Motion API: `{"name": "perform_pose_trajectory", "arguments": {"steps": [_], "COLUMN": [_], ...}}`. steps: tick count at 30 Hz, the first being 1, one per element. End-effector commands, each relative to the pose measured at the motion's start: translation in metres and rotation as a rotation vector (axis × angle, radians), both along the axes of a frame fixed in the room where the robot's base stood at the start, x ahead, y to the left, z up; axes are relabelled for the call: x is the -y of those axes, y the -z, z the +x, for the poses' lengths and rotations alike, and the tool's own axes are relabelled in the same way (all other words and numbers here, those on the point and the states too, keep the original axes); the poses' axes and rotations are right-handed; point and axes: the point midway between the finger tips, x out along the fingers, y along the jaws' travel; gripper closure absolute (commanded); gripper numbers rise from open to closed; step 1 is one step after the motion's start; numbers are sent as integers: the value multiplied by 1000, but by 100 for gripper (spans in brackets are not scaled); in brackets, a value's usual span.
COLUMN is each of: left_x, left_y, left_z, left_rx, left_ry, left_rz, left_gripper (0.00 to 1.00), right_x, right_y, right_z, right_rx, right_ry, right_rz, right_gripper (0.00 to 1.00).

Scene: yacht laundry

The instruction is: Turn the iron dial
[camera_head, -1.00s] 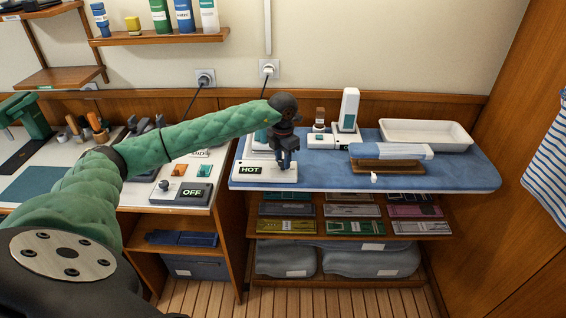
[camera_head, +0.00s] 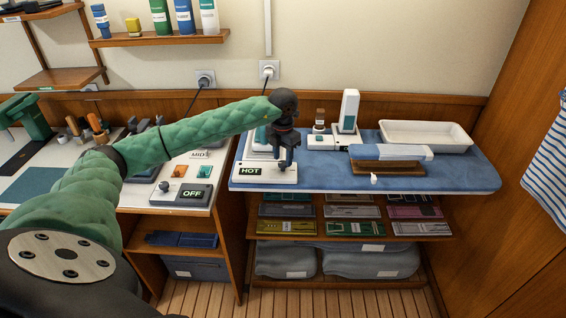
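The white iron unit (camera_head: 264,174) stands at the left end of the blue ironing board, with a lit display (camera_head: 250,171) reading "HOT". My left gripper (camera_head: 284,164) points down over the right part of this unit, right of the display. Its dark fingers reach close to the white top. The dial itself is not visible; the fingers may be hiding it. I cannot tell whether they are closed around anything. My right gripper is not in view.
Shelves with folded cloths lie below.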

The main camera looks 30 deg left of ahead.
Motion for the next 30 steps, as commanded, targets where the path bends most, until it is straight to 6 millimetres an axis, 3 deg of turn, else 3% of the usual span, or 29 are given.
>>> {"name": "perform_pose_trajectory", "arguments": {"steps": [15,30], "left_x": [0,0], "left_y": [-32,-33], "left_z": [0,0], "left_rx": [0,0], "left_ry": [0,1], "left_rz": [-1,-1], "left_gripper": [60,60], "right_x": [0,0], "right_y": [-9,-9], "right_z": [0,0], "right_rx": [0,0], "right_ry": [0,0], "right_rz": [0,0], "right_gripper": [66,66]}}
